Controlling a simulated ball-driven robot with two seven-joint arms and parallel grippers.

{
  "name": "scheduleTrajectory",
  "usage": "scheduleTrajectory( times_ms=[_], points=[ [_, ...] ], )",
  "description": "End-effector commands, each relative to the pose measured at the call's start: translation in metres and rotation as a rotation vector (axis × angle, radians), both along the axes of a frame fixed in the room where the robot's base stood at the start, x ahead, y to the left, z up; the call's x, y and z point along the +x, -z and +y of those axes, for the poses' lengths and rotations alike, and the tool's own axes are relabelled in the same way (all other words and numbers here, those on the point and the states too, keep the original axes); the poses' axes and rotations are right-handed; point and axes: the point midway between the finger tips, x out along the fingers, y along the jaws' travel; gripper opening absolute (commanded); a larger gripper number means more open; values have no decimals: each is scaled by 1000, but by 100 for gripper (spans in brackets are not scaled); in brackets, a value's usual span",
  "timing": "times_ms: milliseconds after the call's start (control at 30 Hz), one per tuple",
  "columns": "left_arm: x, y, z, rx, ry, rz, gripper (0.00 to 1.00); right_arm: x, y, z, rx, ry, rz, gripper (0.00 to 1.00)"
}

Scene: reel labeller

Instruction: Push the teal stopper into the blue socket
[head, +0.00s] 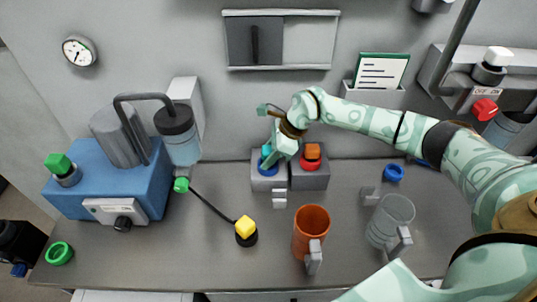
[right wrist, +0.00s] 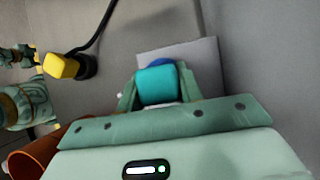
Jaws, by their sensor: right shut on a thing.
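The teal stopper (head: 266,152) is between the fingers of my right gripper (head: 272,153), which is shut on it. In the right wrist view the teal stopper (right wrist: 157,86) fills the space between the fingertips. The blue socket (head: 267,169) sits on a grey block (head: 264,184) against the back wall, right below the stopper. A little blue also shows behind the stopper in the right wrist view (right wrist: 185,64). The fingers and stopper hide much of the socket, so I cannot tell how deep the stopper sits. Pale green parts of my left arm (right wrist: 25,105) show in the right wrist view; its jaws are unclear.
An orange stopper (head: 312,151) sits on the red socket (head: 310,163) just right. An orange mug (head: 311,228) and a clear mug (head: 389,220) stand in front. A yellow-topped lever (head: 245,228) and a blue machine (head: 105,180) are left. Bare tabletop (head: 170,250) lies front left.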

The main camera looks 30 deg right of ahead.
Motion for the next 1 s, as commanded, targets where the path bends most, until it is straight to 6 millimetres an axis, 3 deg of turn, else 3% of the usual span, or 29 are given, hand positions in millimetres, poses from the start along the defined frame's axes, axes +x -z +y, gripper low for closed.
scheduleTrajectory(
  times_ms=[433, 467, 533, 1000],
  points=[
    [0, 1, 0, 0, 0, 1, 57, -4, 9, 0, -5, -1, 12, 14],
    [0, 1, 0, 0, 0, 1, 57, -4, 9, 0, -5, -2, 13, 41],
    [0, 1, 0, 0, 0, 1, 57, -4, 9, 0, -5, -2, 14, 61],
    [0, 1, 0, 0, 0, 1, 57, -6, 10, 2, -1, -6, 20, 61]
  ],
)
